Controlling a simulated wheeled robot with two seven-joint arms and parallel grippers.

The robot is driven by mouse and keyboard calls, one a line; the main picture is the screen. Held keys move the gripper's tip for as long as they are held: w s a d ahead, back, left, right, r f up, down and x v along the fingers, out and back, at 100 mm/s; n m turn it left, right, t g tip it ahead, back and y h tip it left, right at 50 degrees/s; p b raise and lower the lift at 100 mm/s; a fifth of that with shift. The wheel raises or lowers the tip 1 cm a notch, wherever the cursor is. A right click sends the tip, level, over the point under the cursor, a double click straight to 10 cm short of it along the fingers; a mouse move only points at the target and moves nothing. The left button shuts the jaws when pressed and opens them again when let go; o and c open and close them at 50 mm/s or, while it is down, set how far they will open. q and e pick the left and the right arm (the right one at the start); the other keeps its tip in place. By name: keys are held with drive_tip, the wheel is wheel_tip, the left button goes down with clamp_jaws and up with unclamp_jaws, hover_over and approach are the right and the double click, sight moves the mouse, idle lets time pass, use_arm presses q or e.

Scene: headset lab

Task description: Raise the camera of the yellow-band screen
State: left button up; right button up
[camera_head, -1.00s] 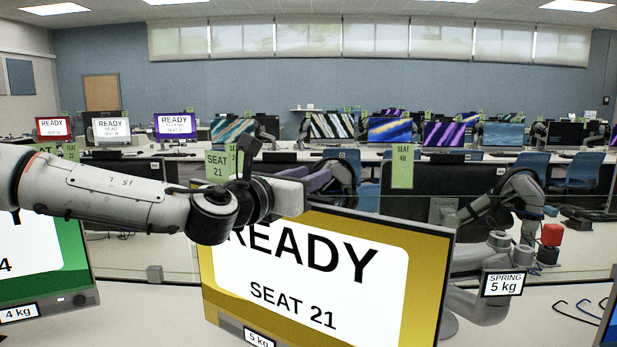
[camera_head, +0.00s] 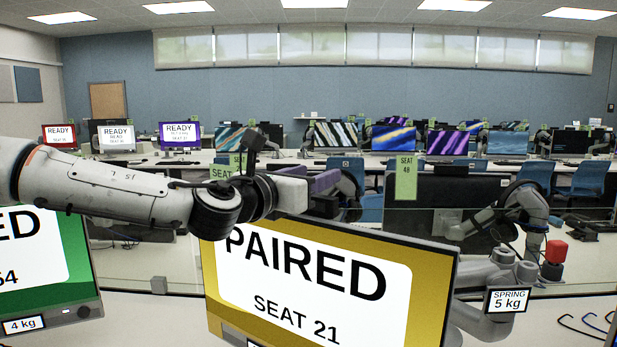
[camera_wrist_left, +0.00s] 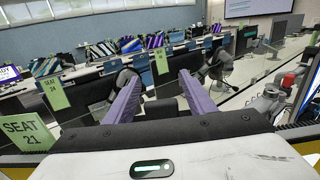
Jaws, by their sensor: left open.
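The yellow-band screen (camera_head: 424,310) stands in front of me, tilted in the picture, and reads "PAIRED" and "SEAT 21". Its lower edge is cut off, and my left arm covers its upper left corner. I cannot make out its camera. My left gripper (camera_head: 325,183) is above and behind the screen's top edge, in the head view. In the left wrist view the two purple fingers (camera_wrist_left: 160,76) are apart with nothing between them. My right gripper is not in view.
A green-band screen (camera_head: 85,290) stands at left. A grey monitor arm with a "SPRING 5 kg" label (camera_head: 509,300) and a red block (camera_head: 556,252) are at right. A clear panel (camera_head: 170,250) runs behind the screen. Seat tags (camera_head: 406,178) and more desks stand beyond.

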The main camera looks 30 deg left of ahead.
use_arm(q)
drive_tip(key=s, duration=1)
drive_tip(key=shift+s+d+b, duration=0.15)
drive_tip(key=shift+b, duration=0.15)
idle(0.4)
